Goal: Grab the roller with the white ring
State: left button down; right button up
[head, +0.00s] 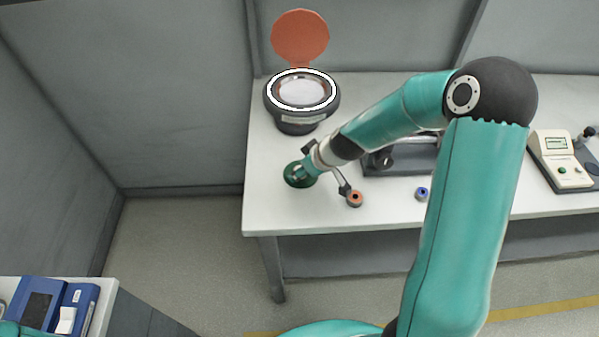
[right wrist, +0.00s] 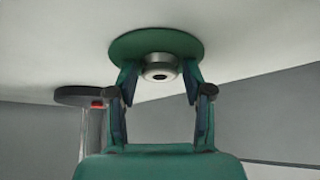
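A green disc-shaped roller (head: 301,174) lies on the white table at the end of my right arm in the head view. In the right wrist view the green disc (right wrist: 125,46) has a pale metallic ring-like hub (right wrist: 160,69) with a dark centre. My right gripper (right wrist: 160,70) has one finger on each side of this hub, very close to it; contact is unclear. A smaller orange-red roller (head: 354,199) and a small blue roller with a pale ring (head: 421,194) are to the right on the table. My left gripper is not in view.
A round dark device (head: 302,117) with a white rim and raised orange lid (head: 300,36) stands behind the gripper. A grey instrument (head: 400,158) and a beige meter (head: 561,160) are to the right. The table's front-left corner is clear.

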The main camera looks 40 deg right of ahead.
grip_shut()
jog(key=shift+r, duration=0.3)
